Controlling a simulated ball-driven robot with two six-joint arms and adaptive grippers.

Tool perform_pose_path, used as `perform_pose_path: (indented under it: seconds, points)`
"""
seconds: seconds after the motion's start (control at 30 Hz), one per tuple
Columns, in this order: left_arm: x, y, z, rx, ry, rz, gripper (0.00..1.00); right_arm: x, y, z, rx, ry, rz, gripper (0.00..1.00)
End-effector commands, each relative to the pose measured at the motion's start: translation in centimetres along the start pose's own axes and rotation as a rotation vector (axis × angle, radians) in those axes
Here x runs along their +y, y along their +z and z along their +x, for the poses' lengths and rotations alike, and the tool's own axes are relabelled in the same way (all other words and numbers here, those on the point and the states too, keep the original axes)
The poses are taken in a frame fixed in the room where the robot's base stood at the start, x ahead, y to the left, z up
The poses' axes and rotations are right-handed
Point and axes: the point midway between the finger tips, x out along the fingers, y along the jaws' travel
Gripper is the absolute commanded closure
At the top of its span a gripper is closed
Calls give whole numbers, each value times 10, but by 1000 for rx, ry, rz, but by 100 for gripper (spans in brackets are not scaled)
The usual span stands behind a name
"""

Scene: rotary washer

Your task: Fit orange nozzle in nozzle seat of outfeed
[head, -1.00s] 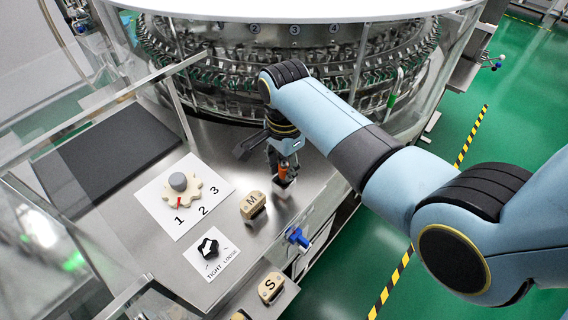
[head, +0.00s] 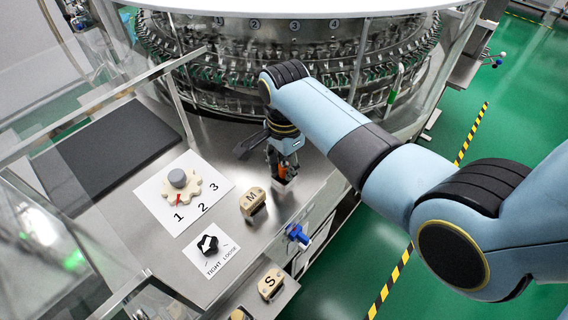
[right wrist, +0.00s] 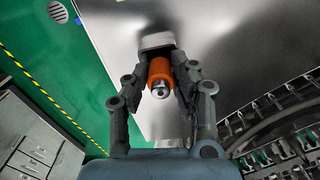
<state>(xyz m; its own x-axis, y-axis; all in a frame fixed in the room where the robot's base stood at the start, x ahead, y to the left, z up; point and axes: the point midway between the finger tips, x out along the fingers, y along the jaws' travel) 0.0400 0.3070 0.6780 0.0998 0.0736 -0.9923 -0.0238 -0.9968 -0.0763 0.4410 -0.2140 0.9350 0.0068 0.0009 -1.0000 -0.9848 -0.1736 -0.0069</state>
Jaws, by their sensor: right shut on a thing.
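The orange nozzle (head: 285,171) is between the fingers of my right gripper (head: 283,166), near the right edge of the steel worktop. In the right wrist view the gripper (right wrist: 160,80) is shut on the nozzle (right wrist: 160,70), whose metal end faces the camera. A pale block (right wrist: 157,41), which looks like the nozzle seat, is at the nozzle's far end. It also shows just below the fingers in the head view (head: 285,185). The nozzle's far end is hidden, so I cannot tell how deep it sits. My left gripper is not in view.
A tan block marked M (head: 252,203) stands left of the seat. A dial (head: 181,183) and a black TIGHT/LOOSE knob (head: 208,245) are further left. A blue valve (head: 298,236) sticks out at the front edge. The rotary washer (head: 290,85) stands behind.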

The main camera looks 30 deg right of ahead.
Motion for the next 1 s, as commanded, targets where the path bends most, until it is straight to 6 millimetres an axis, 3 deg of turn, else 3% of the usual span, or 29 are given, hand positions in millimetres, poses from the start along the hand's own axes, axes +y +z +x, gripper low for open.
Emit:
perform_pose_path:
  seconds: [0.13, 0.17, 0.37, 0.73, 1.0]
  points:
    - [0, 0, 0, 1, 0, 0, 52, 0, -1, 0, 2, 0, 0, 100]
    - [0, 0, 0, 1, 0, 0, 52, 0, -1, 0, 2, 0, 0, 75]
    - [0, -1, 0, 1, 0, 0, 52, 0, -1, 0, 1, 0, 0, 49]
    - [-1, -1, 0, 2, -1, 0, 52, 0, 0, -8, 1, 0, 0, 49]
    - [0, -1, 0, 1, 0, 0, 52, 0, 0, -63, 2, -4, 0, 49]
